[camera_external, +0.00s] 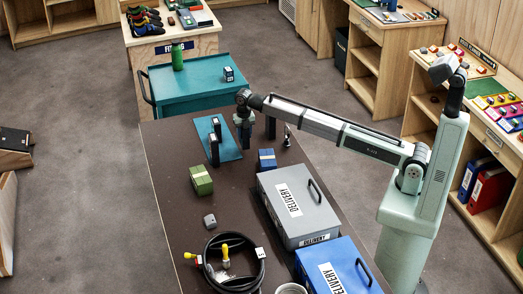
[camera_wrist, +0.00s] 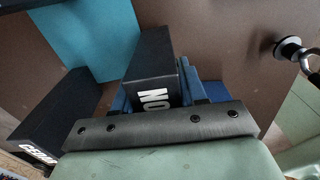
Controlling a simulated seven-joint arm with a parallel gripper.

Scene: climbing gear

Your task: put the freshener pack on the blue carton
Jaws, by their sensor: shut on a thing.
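My gripper (camera_external: 244,136) is over the dark table, just right of the teal mat. It is shut on a dark pack (camera_wrist: 152,58), with light letters partly showing in the wrist view. Blue pieces flank the pack there. The rest of its label is hidden, so I cannot read whether it is the freshener pack. The blue carton (camera_external: 267,163) stands on the table a little nearer the camera and right of my gripper, with nothing on top.
Dark packs (camera_external: 214,151) stand on the teal mat (camera_external: 230,153). Another dark pack shows in the wrist view (camera_wrist: 50,120). A green carton (camera_external: 201,185), a grey delivery box (camera_external: 320,212) and a metal hook (camera_external: 287,137) are nearby. A cable coil (camera_external: 243,287) lies in front.

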